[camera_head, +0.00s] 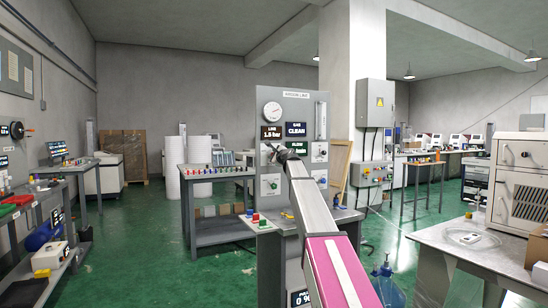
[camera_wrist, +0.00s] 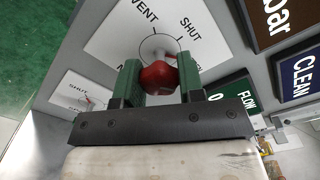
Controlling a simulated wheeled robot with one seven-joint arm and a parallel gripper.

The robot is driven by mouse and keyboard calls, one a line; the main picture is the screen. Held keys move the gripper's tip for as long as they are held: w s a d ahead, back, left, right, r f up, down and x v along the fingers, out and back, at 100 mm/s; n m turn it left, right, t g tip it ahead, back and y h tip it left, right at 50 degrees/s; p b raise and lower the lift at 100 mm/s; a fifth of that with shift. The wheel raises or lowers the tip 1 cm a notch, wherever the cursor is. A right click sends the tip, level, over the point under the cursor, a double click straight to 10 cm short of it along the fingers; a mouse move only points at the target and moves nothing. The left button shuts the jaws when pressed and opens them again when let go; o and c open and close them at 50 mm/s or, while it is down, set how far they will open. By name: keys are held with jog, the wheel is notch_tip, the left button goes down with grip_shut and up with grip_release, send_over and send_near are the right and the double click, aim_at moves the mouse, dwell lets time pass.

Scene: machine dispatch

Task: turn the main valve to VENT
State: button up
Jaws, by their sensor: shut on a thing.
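The main valve has a red handle (camera_wrist: 158,75) on a white plate (camera_wrist: 112,40) marked VENT and SHUT, seen turned in the wrist view. My gripper (camera_wrist: 160,82) has its green fingers on either side of the handle and is shut on it. The handle's far end and exact pointing are partly hidden, so I cannot tell which mark it points at. In the head view my gripper (camera_head: 285,152) is at the left of the grey gas panel (camera_head: 270,100), below its gauge, and hides the valve.
The panel's displays read 1.5 bar (camera_head: 271,132) and CLEAN (camera_head: 296,130). A second white plate marked SHUT (camera_wrist: 80,92) is close to my left finger. A bench with small coloured items (camera_head: 215,178) stands left of the panel. Green floor (camera_head: 150,225) is open at left.

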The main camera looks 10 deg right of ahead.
jog(key=n, duration=1.1)
jog(key=shift+n, duration=0.3)
jog(key=n, duration=1.1)
jog(key=shift+n, duration=0.4)
jog(key=o, duration=0.9)
